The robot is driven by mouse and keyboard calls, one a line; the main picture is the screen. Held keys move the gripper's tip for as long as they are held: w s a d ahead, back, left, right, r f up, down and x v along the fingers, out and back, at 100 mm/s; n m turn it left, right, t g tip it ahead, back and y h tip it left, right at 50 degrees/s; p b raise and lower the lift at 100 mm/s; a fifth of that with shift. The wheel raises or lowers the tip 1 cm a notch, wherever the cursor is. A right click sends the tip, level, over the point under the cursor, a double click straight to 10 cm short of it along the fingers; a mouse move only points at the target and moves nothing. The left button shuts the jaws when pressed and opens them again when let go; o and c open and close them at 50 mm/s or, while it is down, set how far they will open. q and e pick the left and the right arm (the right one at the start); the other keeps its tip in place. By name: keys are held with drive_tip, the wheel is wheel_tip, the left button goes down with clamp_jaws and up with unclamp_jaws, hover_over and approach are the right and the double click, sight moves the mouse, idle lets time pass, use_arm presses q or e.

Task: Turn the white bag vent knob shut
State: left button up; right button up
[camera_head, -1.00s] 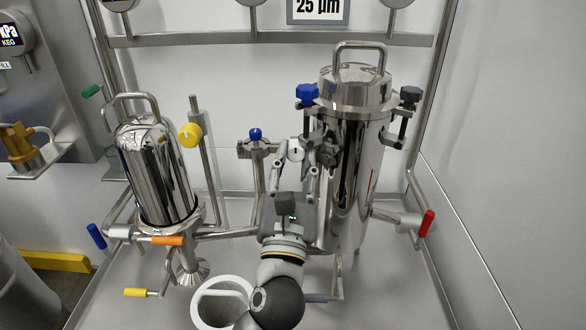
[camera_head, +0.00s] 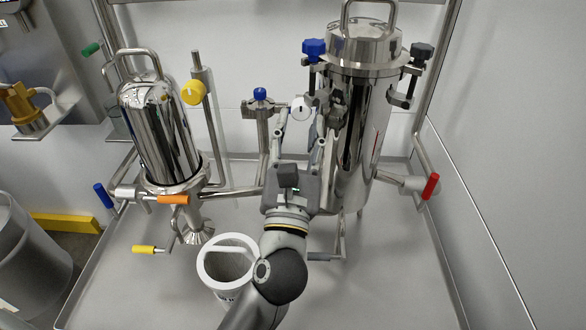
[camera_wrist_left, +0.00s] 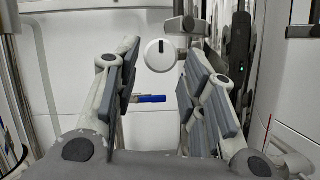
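The white vent knob (camera_head: 300,108) is a small round knob with a dark mark, on the left side of the tall steel bag filter housing (camera_head: 362,140). In the left wrist view the knob (camera_wrist_left: 160,55) shows between and beyond my fingers, its dark mark near upright. My left gripper (camera_head: 302,122) is just in front of the knob in the head view. In the left wrist view the gripper (camera_wrist_left: 163,62) is open, with its fingers on either side and a gap to the knob; I see no contact. My right gripper is not in view.
A blue knob (camera_head: 313,48) and a black knob (camera_head: 422,52) flank the tall housing's top. A smaller steel tank (camera_head: 160,130) with a yellow knob (camera_head: 194,92) stands left. A red handle (camera_head: 431,186) is right. A white-rimmed bucket (camera_head: 228,240) stands close to my left arm.

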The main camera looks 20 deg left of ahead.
use_arm(q)
drive_tip(key=v, duration=1)
idle(0.4)
